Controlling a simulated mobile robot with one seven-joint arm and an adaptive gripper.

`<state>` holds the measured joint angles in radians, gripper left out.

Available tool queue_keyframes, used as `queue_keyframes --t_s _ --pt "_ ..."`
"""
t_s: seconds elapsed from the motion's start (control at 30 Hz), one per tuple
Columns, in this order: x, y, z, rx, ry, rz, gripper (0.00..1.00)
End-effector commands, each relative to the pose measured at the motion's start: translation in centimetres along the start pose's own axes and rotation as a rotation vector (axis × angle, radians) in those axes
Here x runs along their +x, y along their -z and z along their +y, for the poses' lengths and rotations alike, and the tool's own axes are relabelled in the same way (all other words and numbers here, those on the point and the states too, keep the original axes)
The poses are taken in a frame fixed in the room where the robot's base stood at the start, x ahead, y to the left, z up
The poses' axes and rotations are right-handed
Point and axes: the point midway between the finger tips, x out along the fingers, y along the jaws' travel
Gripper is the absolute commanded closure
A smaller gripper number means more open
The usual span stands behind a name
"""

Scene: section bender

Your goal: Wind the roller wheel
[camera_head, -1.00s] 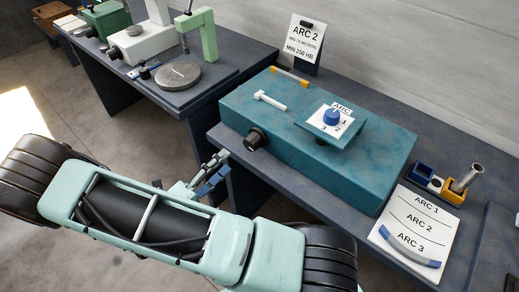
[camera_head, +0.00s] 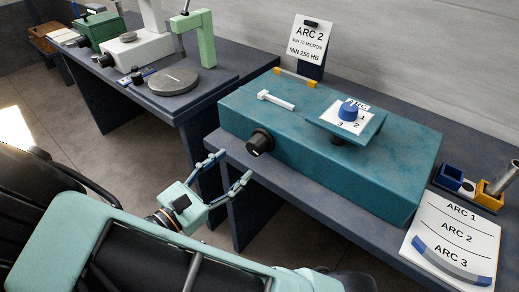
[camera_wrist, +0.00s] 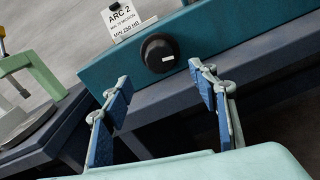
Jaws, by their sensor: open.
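A teal box-shaped machine (camera_head: 370,165) stands on the dark bench. A black round wheel or knob (camera_head: 260,142) with a white mark sticks out of its front side near the left end. In the wrist view this black wheel (camera_wrist: 158,53) lies just beyond and between the fingertips. My gripper (camera_head: 232,167) is open and empty, in front of the bench edge, a little below and left of the wheel, apart from it. In the wrist view my gripper (camera_wrist: 160,74) shows both blue-padded fingers spread. A blue dial (camera_head: 350,110) sits on a tilted panel marked with numbers.
An ARC 2 sign (camera_head: 309,40) stands behind the machine. A white T-shaped handle (camera_head: 276,100) is on its top. An arc chart (camera_head: 452,240) with a curved piece lies at right, near small blue and yellow holders (camera_head: 474,188). Another bench (camera_head: 150,85) stands at left.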

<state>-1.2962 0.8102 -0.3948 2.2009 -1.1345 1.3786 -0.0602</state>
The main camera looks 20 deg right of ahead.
Motion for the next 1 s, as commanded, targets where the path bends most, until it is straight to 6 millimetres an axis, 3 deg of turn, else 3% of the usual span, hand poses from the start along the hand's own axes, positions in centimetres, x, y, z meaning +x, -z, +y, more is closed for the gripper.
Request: queue_keyframes --t_s 0.3,0.5,0.93,1.0 --pt "6.0 0.0 -0.2 -0.004 0.005 -0.003 0.46" --pt "8.8 0.0 -0.1 -0.005 0.003 -0.001 0.46" --pt "9.8 0.0 -0.1 -0.005 0.002 -0.001 0.46" --pt "9.8 0.0 -0.1 -0.005 0.002 -0.001 0.54"
